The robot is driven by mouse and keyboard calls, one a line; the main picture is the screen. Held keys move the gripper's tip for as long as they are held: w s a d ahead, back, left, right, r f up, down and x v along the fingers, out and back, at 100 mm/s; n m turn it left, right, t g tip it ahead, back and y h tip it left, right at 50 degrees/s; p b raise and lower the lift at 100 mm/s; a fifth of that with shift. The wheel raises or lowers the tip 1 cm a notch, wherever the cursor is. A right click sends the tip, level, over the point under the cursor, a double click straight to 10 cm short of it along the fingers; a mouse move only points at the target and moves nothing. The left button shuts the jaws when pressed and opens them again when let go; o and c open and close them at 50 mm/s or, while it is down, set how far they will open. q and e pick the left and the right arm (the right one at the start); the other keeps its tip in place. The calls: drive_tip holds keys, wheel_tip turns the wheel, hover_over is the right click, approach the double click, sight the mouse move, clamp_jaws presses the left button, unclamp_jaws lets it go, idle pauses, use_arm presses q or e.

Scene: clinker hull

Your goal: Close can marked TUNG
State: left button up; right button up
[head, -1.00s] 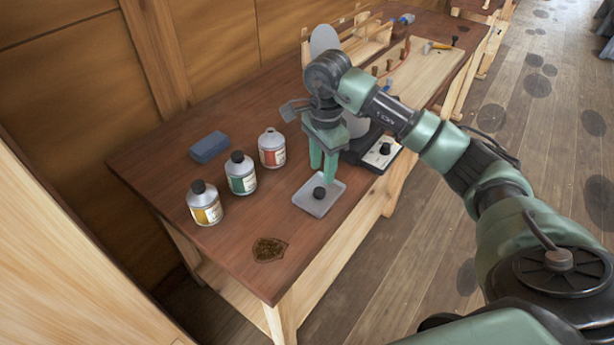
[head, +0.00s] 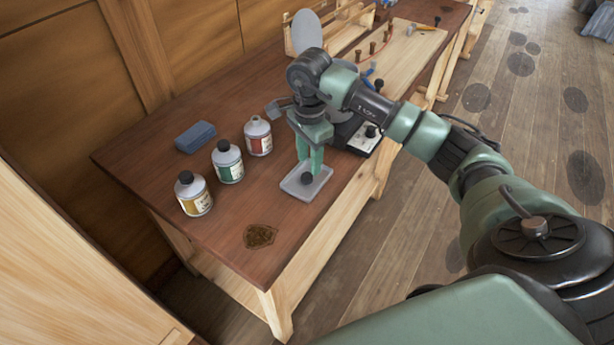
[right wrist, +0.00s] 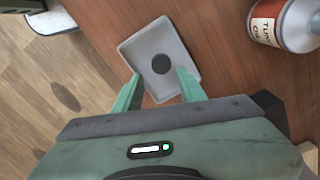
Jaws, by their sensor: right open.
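The can marked TUNG (right wrist: 283,22) has a red label and lies at the upper right of the right wrist view. In the head view the red-labelled can (head: 258,138) stands upright at the right end of a row, with no black cap on its top. A round black cap (head: 307,179) sits in a shallow grey tray (head: 293,186); cap (right wrist: 162,64) and tray (right wrist: 135,47) also show in the right wrist view. My right gripper (head: 311,166) is open and empty, pointing down just above the tray, its fingertips (right wrist: 159,78) close to the cap. My left gripper is not in view.
Two capped cans stand beside it, one green-labelled (head: 228,162) and one yellow-labelled (head: 194,194). A blue block (head: 195,137) lies behind them. A dark stain (head: 260,236) marks the bench (head: 225,220) near its front corner. A black-and-white device (head: 362,138) stands behind the tray.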

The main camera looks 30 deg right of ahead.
sight(306, 177)
drive_tip(key=f, duration=0.2)
drive_tip(key=a+f+p, duration=0.1)
drive_tip(key=shift+w+f+p, duration=0.15)
drive_tip(key=shift+f+p, duration=0.15)
drive_tip(key=shift+f, duration=0.7)
drive_tip(key=shift+d, duration=0.1)
clamp_jaws()
